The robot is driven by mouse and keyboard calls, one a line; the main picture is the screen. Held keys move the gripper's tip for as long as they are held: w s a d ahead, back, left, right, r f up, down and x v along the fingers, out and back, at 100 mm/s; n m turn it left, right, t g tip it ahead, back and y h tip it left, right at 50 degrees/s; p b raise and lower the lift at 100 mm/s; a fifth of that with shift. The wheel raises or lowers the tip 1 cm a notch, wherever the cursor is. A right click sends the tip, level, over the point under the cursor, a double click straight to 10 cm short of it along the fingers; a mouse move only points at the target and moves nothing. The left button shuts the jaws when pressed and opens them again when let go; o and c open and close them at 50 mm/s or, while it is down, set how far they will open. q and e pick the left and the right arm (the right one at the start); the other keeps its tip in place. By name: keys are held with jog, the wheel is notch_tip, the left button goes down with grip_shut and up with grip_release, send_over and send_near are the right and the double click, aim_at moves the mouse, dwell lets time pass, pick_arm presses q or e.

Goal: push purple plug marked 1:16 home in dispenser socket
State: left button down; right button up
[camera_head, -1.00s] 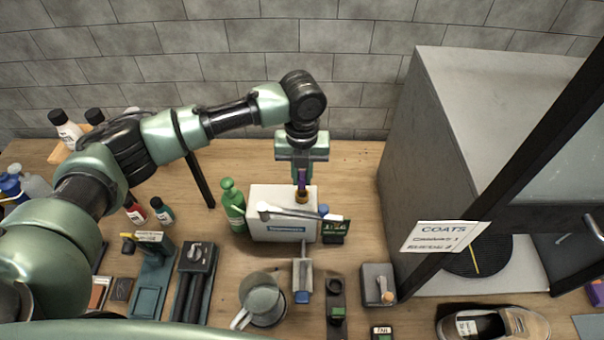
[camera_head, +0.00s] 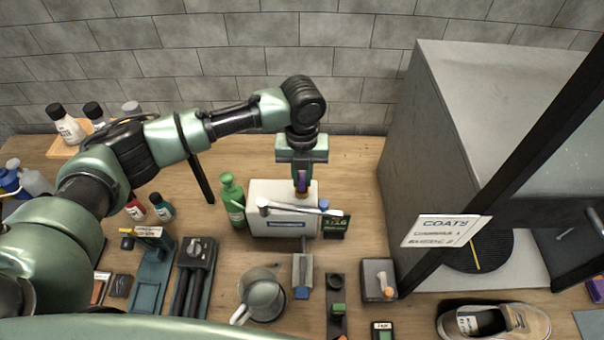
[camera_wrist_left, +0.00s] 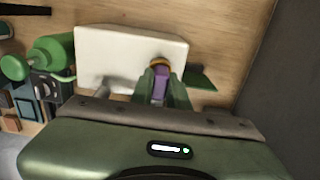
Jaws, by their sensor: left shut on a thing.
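The white dispenser box (camera_head: 268,195) stands on the wooden table, with a brass-coloured socket (camera_head: 302,193) on its top at the right. My left gripper (camera_head: 302,176) points down over the socket and is shut on the purple plug (camera_head: 302,182). In the left wrist view the purple plug (camera_wrist_left: 161,85) sits between my fingers (camera_wrist_left: 160,92), with its end at the brass ring (camera_wrist_left: 160,62). I cannot tell how deep it is in the socket. The 1:16 mark on the plug cannot be read. A small dark sign reading 1:16 (camera_head: 335,223) stands beside the dispenser. My right gripper is not in view.
A green bottle (camera_head: 232,203) stands close left of the dispenser. A silver arm (camera_head: 300,209) crosses its front. A metal jug (camera_head: 262,294) and small tools stand in front. A large grey cabinet (camera_head: 440,150) rises at the right. Table behind the dispenser is clear.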

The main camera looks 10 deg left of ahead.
aim_at(302, 176)
pick_arm(q)
jog(key=shift+f, duration=0.35)
jog(key=c, duration=1.3)
grip_release()
jog(key=shift+r+b, duration=0.4)
jog(key=shift+r, duration=0.2)
notch_tip(302, 176, up, 6)
jog(key=shift+r+b, duration=0.1)
jog(key=shift+b, duration=0.9)
jog(key=shift+r, duration=0.25)
